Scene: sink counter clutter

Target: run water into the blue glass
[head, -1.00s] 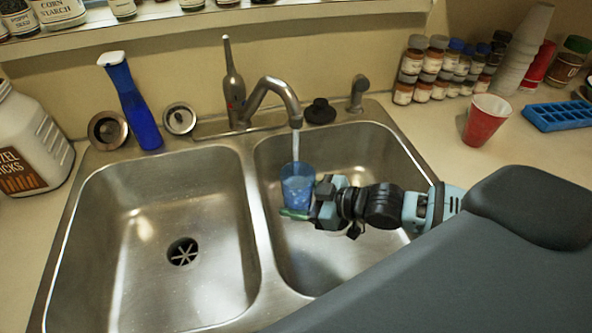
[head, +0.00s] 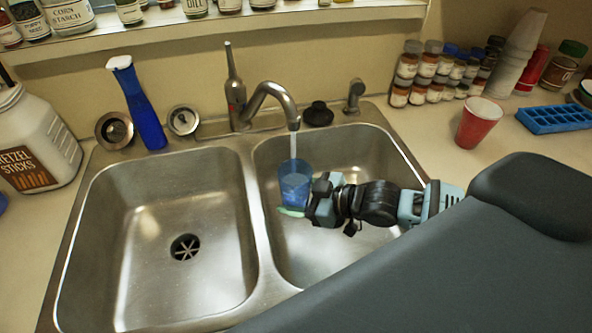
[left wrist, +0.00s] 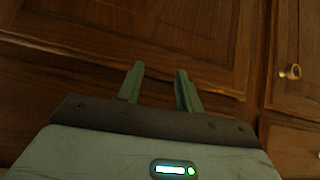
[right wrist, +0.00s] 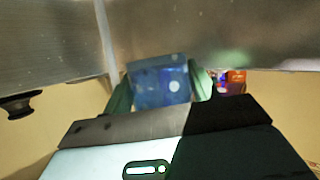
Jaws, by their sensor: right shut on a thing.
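The blue glass (head: 294,184) is held upright under the faucet (head: 270,95) over the right sink basin. A stream of water (head: 294,145) runs from the spout down into the glass. My right gripper (head: 296,208) is shut on the glass, coming from the right. In the right wrist view the glass (right wrist: 160,84) sits between the two green fingers. The water level inside is hard to tell. My left gripper (left wrist: 158,88) shows only in the left wrist view, open and empty in front of brown wooden cabinets.
The left basin (head: 180,235) is empty. A blue bottle (head: 140,108) stands behind it. A pretzel jar (head: 35,140) is at left. A red cup (head: 479,124), a blue ice tray (head: 556,118) and several spice jars (head: 435,72) are on the right counter.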

